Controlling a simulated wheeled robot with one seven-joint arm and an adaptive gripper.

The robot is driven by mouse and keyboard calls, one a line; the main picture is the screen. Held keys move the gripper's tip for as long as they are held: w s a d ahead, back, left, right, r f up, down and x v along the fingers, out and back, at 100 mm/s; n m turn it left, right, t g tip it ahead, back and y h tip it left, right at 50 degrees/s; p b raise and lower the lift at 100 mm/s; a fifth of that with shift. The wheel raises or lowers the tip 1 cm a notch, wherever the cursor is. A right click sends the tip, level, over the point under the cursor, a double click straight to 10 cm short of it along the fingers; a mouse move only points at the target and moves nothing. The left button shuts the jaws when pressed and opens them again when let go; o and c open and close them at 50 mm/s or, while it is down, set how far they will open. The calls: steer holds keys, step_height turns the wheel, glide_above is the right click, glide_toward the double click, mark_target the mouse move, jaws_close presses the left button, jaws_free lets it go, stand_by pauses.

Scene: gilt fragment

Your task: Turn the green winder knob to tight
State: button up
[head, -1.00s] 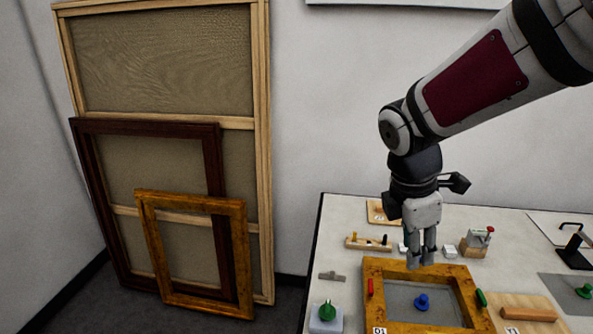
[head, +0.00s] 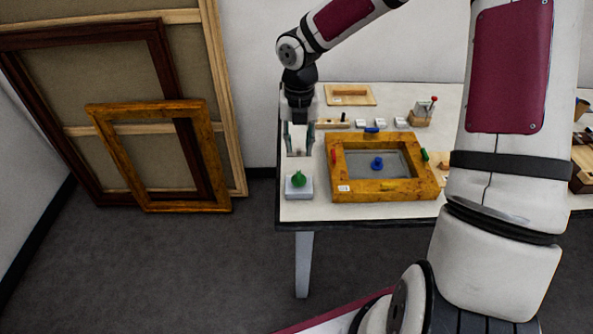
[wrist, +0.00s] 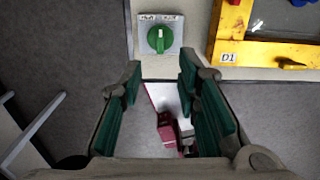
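The green winder knob (head: 298,179) sits on a pale square block (head: 292,193) at the table's left front corner. Small marks on the block's far edge are too small to read. My gripper (head: 299,140) is open and empty, pointing down above the table near the knob. In the wrist view its green-padded fingers (wrist: 160,80) are spread wide, and the knob lies beyond them, untouched.
A gilt frame (head: 340,192) labelled D1 lies right of the knob, with a blue knob (head: 377,163) inside it. Small blocks (head: 362,123) stand behind it. Picture frames (head: 160,205) lean on the wall at left. The table's front edge (head: 360,224) is close to the knob.

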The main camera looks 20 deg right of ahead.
mark_target(299, 174)
step_height(299, 174, down, 11)
steer(key=shift+r+p, duration=0.15)
steer(key=shift+p, duration=0.15)
steer(key=shift+c, duration=0.2)
jaws_close()
